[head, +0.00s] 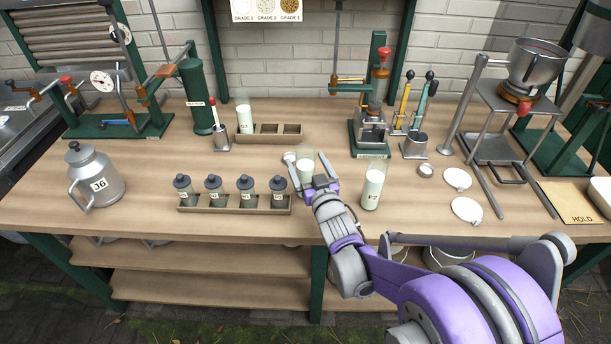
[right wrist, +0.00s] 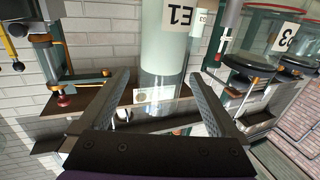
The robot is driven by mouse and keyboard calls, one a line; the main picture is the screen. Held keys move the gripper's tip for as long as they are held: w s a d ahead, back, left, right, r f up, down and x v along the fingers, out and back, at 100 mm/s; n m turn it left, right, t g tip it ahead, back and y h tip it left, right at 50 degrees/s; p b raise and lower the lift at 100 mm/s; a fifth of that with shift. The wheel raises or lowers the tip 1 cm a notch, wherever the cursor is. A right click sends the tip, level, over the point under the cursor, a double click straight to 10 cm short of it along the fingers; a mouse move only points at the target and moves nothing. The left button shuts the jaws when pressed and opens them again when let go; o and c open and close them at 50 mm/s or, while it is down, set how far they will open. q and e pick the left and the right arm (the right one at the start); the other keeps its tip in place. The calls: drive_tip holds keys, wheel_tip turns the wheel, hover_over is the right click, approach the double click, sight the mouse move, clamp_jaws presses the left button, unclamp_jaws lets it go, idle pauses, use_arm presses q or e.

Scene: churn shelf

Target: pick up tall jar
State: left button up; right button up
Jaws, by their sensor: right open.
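A clear glass jar with white contents (head: 305,167) stands upright on the bench, partly hidden by my right gripper. My right gripper (head: 317,185) is open at the near side of this jar. In the right wrist view the labelled jar (right wrist: 167,45) shows upside down between the two spread fingers (right wrist: 160,80), with a gap visible at each side. A second similar jar (head: 373,187) stands just right of the gripper. A third (head: 244,117) stands in a wooden rack at the back. Which of them is the tall jar is not certain. My left gripper is out of view.
A wooden rack (head: 235,206) with several grey-lidded bottles stands left of the gripper. A metal can (head: 96,178) is at the far left. White discs (head: 466,210) lie right of the second jar. A green press (head: 370,125) stands behind.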

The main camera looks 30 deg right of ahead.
drive_tip(key=x, duration=0.4)
drive_tip(key=shift+w+f, duration=0.25)
drive_tip(key=shift+w, duration=0.05)
clamp_jaws()
idle(0.3)
